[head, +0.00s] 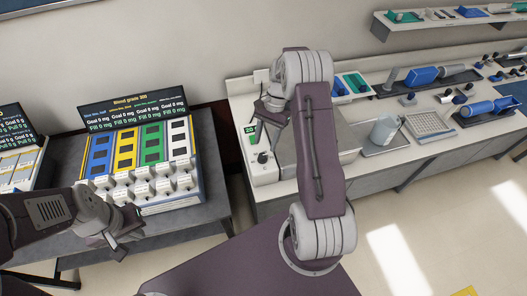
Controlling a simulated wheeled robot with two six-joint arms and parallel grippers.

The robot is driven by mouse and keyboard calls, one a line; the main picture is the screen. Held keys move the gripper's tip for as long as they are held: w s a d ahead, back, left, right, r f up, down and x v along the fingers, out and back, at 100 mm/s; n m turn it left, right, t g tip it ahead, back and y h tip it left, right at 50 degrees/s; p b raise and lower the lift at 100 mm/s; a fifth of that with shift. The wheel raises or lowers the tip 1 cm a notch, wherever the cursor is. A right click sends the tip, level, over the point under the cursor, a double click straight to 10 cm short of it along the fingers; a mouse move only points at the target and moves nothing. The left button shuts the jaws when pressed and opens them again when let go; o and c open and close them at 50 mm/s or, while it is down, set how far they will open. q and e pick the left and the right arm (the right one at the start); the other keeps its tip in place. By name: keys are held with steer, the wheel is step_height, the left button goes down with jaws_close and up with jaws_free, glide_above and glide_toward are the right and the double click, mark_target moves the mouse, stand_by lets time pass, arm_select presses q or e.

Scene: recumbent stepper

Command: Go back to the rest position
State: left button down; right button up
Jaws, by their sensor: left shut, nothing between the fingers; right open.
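My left gripper (121,245) is low at the left, in front of the dispenser rack's front edge and over the dark table. Its fingers are shut with nothing between them. My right arm rises in the middle of the head view and bends over at the top. My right gripper (259,124) hangs from it at the left, above the white device with the green display. It is open and holds nothing that I can see. The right forearm hides part of the bench behind it.
The dispenser rack (140,200) with coloured panels stands on the dark table (185,222). A white device (264,172) with a green display is on the bench. A clear jug (384,130), white grid tray (429,124) and blue tools stand further right.

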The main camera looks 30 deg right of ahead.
steer(key=shift+v, duration=1.8)
steer(key=shift+a, duration=0.15)
